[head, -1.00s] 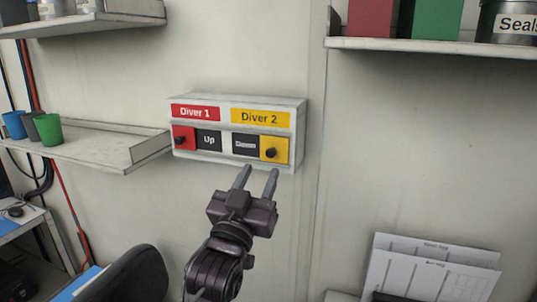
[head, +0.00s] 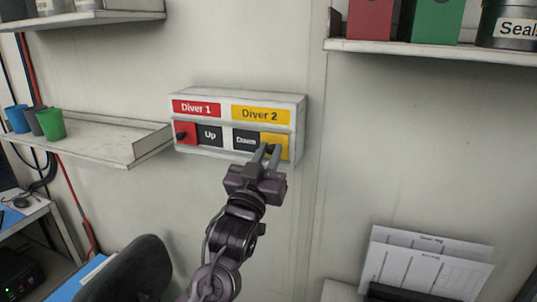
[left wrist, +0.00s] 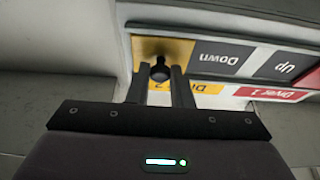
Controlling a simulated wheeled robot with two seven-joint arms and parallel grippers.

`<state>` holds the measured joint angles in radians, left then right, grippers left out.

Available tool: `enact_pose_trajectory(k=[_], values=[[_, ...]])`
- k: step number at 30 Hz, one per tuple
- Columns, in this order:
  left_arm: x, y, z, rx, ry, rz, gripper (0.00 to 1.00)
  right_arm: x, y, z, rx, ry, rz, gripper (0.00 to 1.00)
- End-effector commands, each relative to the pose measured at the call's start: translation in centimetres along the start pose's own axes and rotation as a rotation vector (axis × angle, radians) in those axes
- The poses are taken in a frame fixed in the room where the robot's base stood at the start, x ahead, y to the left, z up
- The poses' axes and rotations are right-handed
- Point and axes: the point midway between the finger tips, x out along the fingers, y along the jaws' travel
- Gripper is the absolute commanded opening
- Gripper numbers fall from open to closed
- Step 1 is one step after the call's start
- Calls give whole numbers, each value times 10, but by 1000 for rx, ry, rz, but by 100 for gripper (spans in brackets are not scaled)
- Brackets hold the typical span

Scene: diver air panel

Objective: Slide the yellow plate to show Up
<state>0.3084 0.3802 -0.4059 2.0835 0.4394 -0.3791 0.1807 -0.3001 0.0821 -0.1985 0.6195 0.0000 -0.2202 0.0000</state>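The panel (head: 238,103) on the wall has a red Diver 1 label on the left and a yellow Diver 2 label on the right. The yellow plate (head: 284,150) sits at the right end of the Diver 2 slot, and the word Down (head: 245,141) shows to its left. My left gripper (head: 268,147) is in front of the plate, its fingers drawn in on either side of the plate's black knob (left wrist: 160,69). The yellow plate (left wrist: 146,48) also shows in the left wrist view, which is upside down. My right gripper is not in view.
The red plate (head: 190,134) is at the left end of the Diver 1 slot, with Up showing beside it. A shelf (head: 100,137) with cups is close on the panel's left. The wall right of the panel is clear.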

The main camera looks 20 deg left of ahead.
Motion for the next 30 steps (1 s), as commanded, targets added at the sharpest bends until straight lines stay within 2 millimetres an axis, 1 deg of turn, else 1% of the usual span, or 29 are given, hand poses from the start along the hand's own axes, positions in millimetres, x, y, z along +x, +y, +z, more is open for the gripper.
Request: enact_pose_trajectory(k=[8, 11, 16, 18, 20, 24, 30], values=[[0, -2, 0, 0, 0, 0, 0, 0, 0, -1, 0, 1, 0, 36], [0, -16, 1, 2, 1, -3, 0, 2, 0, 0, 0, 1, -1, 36], [0, -53, 1, 4, 2, -4, 0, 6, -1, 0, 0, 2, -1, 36], [0, -64, 0, 3, 2, -3, 0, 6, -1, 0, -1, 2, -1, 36], [0, -70, 0, 2, 1, -2, 0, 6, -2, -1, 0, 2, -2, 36], [0, -76, 0, -1, 1, -2, 0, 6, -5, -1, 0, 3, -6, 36], [0, -76, -1, -1, 2, -4, 0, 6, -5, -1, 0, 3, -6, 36]])
